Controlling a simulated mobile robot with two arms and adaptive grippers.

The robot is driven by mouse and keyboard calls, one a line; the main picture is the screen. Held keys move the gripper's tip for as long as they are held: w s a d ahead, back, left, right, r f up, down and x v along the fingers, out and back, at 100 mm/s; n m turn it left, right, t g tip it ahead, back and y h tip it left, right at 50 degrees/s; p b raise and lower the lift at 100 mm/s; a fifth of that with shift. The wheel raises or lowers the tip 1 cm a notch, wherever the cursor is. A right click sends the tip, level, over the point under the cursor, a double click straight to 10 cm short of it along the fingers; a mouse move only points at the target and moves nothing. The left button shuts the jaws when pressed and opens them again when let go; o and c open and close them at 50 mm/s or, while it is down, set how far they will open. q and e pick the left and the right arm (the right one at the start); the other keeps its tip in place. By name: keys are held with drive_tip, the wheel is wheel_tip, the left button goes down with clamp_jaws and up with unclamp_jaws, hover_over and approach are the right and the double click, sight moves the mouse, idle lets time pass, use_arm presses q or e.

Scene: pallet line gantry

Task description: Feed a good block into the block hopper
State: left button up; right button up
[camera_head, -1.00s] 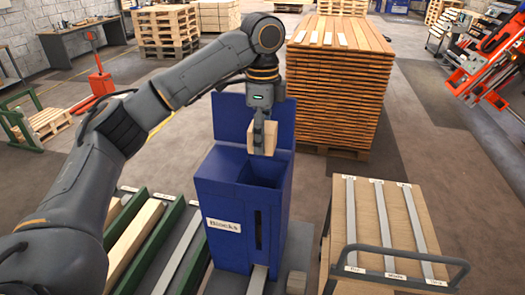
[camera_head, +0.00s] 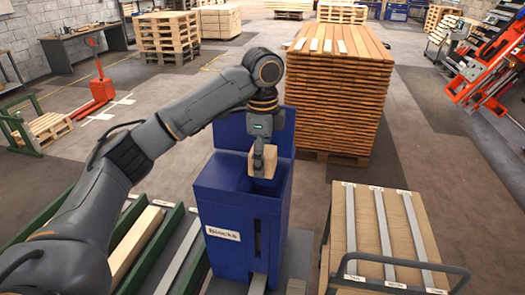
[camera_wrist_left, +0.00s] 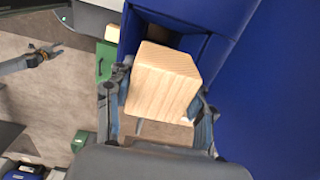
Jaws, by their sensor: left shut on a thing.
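The block hopper (camera_head: 228,200) is a tall blue bin labelled "Blocks" with an open top and a raised back panel. My left gripper (camera_head: 261,160) points down at the hopper's opening, shut on a pale wooden block (camera_head: 265,163). The block is at about the height of the opening; I cannot tell how far inside it is. In the left wrist view the block (camera_wrist_left: 162,82) sits between the two fingers, slightly tilted, with the hopper's blue walls (camera_wrist_left: 262,90) beside and beyond it. My right gripper is not seen in the head view.
A tall stack of brown boards (camera_head: 335,90) stands behind the hopper. A wooden-topped cart (camera_head: 378,225) with metal strips and a grey handle is at the right. Green rails (camera_head: 150,240) with a timber lie to the left.

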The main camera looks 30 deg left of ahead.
use_arm(q)
drive_tip(key=shift+s+f, duration=0.1)
drive_tip(key=shift+f, duration=1.7)
drive_tip(key=shift+f+b, duration=0.4)
drive_tip(key=shift+f, duration=1.25)
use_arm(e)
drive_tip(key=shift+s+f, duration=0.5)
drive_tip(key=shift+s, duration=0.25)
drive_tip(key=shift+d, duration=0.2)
use_arm(q)
drive_tip(key=shift+p, duration=0.5)
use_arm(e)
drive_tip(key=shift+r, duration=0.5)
use_arm(q)
drive_tip(key=shift+f, duration=0.2)
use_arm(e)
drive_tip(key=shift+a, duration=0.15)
use_arm(q)
drive_tip(key=o, duration=1.3)
drive_tip(key=shift+c, duration=0.2)
